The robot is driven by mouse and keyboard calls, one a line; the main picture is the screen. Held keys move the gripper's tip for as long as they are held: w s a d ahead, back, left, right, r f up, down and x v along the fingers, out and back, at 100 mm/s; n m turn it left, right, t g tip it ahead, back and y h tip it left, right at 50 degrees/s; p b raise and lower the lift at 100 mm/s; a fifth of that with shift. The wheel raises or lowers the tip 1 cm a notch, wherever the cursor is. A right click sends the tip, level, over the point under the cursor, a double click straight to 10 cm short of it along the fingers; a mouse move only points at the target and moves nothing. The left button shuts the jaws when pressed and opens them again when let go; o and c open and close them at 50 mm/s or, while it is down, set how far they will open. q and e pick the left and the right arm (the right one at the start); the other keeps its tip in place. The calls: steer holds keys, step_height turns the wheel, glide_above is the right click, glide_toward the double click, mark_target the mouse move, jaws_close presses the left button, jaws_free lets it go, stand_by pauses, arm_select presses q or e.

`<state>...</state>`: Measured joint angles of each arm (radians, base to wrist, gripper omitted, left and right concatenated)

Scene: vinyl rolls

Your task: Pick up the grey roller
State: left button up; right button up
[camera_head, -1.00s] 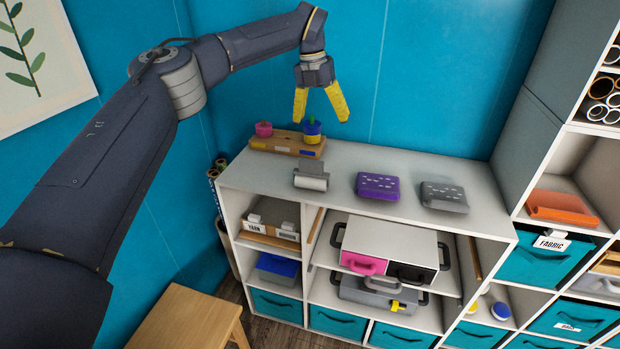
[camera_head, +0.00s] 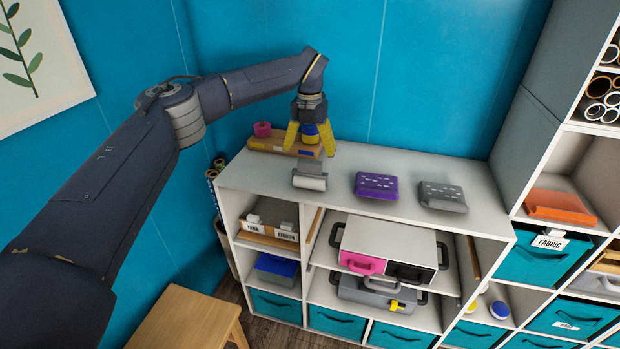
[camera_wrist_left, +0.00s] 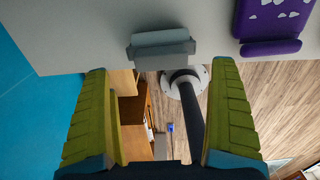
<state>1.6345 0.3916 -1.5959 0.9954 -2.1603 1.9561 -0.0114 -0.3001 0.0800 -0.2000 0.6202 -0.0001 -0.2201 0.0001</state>
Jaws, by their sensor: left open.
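The grey roller (camera_head: 310,177) lies on the white top of the shelf unit, near its front edge, with a flat light-grey plate behind its cylinder. It also shows in the left wrist view (camera_wrist_left: 160,47), just beyond and between the fingertips. My left gripper (camera_head: 309,151) points down with its yellow fingers spread, empty, above the shelf top and behind the roller in the head view. In the left wrist view both fingers (camera_wrist_left: 160,68) are wide apart with nothing between them. My right gripper is not in view.
A purple block (camera_head: 376,185) and a dark grey block (camera_head: 442,196) lie right of the roller. A wooden holder (camera_head: 270,146) with a pink roll (camera_head: 262,129) stands at the back left; a blue and yellow item (camera_head: 310,132) is partly hidden behind the fingers. The back right top is clear.

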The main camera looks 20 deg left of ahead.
mark_target(310, 161)
arm_select(q)
steer(key=shift+f, duration=3.05)
steer(key=shift+d, duration=0.1)
steer(key=c, duration=1.3)
steer(key=shift+w+r, duration=0.1)
steer(key=shift+r, duration=0.05)
steer(key=shift+c, duration=0.2)
step_height(310, 161, up, 20)
